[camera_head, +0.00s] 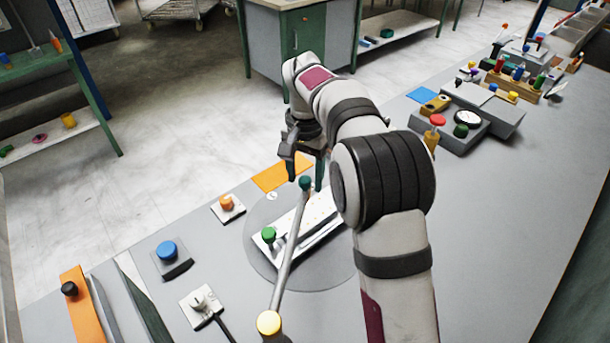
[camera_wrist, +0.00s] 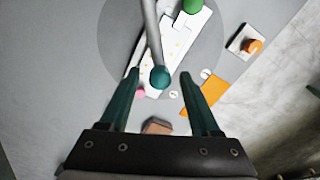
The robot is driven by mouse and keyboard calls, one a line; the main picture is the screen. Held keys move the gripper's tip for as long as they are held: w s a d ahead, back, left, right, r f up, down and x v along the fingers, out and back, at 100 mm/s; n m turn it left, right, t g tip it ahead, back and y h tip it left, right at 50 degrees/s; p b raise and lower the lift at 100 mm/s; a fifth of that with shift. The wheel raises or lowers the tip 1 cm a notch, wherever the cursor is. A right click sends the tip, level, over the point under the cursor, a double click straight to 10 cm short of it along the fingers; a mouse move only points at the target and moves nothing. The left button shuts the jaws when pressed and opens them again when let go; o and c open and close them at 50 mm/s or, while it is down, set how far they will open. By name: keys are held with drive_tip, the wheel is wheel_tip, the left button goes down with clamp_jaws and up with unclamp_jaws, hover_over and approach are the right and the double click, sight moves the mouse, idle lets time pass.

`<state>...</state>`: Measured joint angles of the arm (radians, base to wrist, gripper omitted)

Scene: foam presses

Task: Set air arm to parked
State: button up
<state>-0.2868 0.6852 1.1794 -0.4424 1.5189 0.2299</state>
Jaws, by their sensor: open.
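The air arm is a grey rod (camera_head: 289,240) with a teal ball end (camera_head: 305,183) and a yellow cap (camera_head: 268,323) at its near end. It lies across a white plate on a round grey disc (camera_head: 262,222). My gripper (camera_head: 306,178) is open, with its fingers around the ball end. In the wrist view, the teal ball (camera_wrist: 160,78) lies between the two teal fingers of my gripper (camera_wrist: 159,75), with gaps on both sides. The rod (camera_wrist: 152,35) runs away from it there. My arm hides part of the plate and disc in the head view.
A green knob (camera_head: 268,234) stands on the white plate. An orange patch (camera_head: 281,174) lies beside the disc. An orange button (camera_head: 227,203), blue button (camera_head: 167,251) and white switch (camera_head: 201,305) stand left of it. A gauge box (camera_head: 466,124) stands at right.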

drive_tip(key=shift+f, duration=0.2)
clamp_jaws()
drive_tip(key=shift+r, duration=0.1)
idle(1.2)
